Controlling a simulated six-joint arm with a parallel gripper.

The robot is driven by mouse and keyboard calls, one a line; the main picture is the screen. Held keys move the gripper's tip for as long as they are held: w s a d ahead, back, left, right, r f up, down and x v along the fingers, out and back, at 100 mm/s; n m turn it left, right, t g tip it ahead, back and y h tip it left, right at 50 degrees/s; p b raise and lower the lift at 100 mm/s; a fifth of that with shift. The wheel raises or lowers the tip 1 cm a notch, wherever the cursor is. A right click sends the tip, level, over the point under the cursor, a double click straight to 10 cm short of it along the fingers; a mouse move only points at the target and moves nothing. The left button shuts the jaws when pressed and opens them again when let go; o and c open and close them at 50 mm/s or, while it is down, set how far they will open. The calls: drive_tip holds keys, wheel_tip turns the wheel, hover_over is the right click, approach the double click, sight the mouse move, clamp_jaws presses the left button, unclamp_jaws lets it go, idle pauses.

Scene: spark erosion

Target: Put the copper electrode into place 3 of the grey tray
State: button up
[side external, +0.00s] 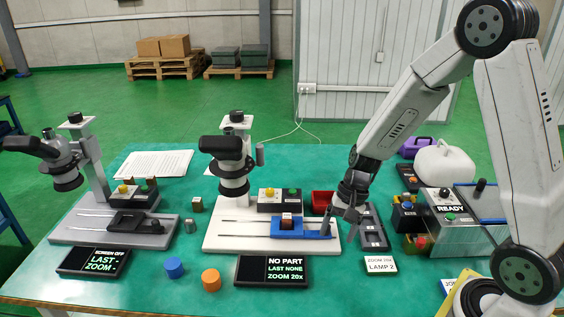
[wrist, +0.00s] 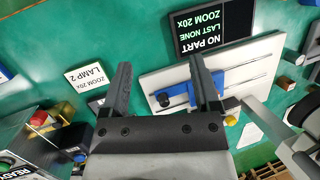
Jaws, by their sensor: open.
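My gripper (side external: 345,215) is open and empty, pointing down by the right end of the blue slide (side external: 305,232) of the middle microscope. In the wrist view its two fingers (wrist: 160,72) stand wide apart.
The display (side external: 272,270) reads "NO PART".

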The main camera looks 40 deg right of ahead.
drive_tip(key=s+a+r+n+t+h, duration=0.1)
drive_tip(key=s+r+n+h, duration=0.3)
drive_tip(key=n, duration=0.6)
drive_tip(key=shift+s+a+r+t, duration=0.4)
drive_tip(key=shift+s+r+t, duration=0.2)
drive_tip(key=shift+s+t, duration=0.1)
drive_tip(key=shift+o, duration=0.4)
drive_tip(key=shift+w, duration=0.1)
drive_tip(key=w+d+f+m+y, duration=0.1)
drive_tip(key=w+d+f+m, duration=0.1)
drive_tip(key=w+m, duration=0.6)
drive_tip(key=w+d+f+m+y, duration=0.1)
drive_tip(key=w+d+f+m, duration=0.2)
drive_tip(key=w+f+m, duration=0.2)
drive_tip(key=w+d+f+m+y, duration=0.1)
drive_tip(key=w+d+f+m, duration=0.2)
drive_tip(key=w+m, duration=0.8)
drive_tip(key=m, duration=0.2)
drive_tip(key=shift+d+f+m+t, duration=0.2)
drive_tip(key=shift+f+m+t, duration=0.1)
drive_tip(key=shift+f+m, duration=0.1)
